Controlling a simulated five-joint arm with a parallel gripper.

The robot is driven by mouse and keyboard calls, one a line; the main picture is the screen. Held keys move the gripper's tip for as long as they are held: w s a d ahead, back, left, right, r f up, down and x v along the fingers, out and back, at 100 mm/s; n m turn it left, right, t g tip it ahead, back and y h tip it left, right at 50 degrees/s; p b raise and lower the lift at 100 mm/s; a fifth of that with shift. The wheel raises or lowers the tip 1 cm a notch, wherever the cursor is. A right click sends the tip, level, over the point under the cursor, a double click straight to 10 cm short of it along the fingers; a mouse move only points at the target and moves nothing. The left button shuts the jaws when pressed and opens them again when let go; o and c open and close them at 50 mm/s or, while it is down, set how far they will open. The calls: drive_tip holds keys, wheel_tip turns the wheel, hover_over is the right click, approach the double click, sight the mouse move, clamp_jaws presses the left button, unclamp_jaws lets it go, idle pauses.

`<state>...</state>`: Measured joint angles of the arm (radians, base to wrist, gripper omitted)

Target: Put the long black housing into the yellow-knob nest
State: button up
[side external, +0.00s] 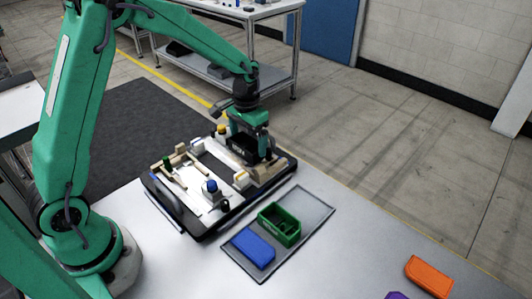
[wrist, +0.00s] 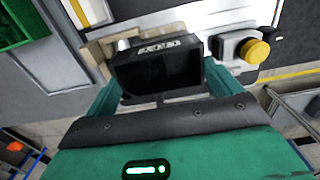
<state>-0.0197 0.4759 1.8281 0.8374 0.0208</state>
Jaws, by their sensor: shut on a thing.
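My gripper (side external: 251,148) is over the back right part of the pallet fixture, shut on the long black housing (side external: 240,146). In the wrist view the housing (wrist: 152,76) lies between the two green fingers, with a pale label strip on its far edge. The yellow knob (side external: 222,129) stands on a white base just left of the housing; in the wrist view it (wrist: 254,51) is to the right. Tan nest blocks (side external: 268,170) are beside and below my gripper. My gripper hides the housing's underside, so I cannot tell whether it touches the nest floor.
In front, a grey mat (side external: 313,206) holds a green bin (side external: 279,224) and a blue block (side external: 253,247). An orange block (side external: 428,275) lies front right.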

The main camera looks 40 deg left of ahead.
drive_tip(key=shift+f, duration=0.65)
drive_tip(key=o, duration=0.8)
drive_tip(key=shift+c, duration=0.2)
wheel_tip(320, 180, up, 8)
drive_tip(key=shift+f, duration=0.1)
idle(0.4)
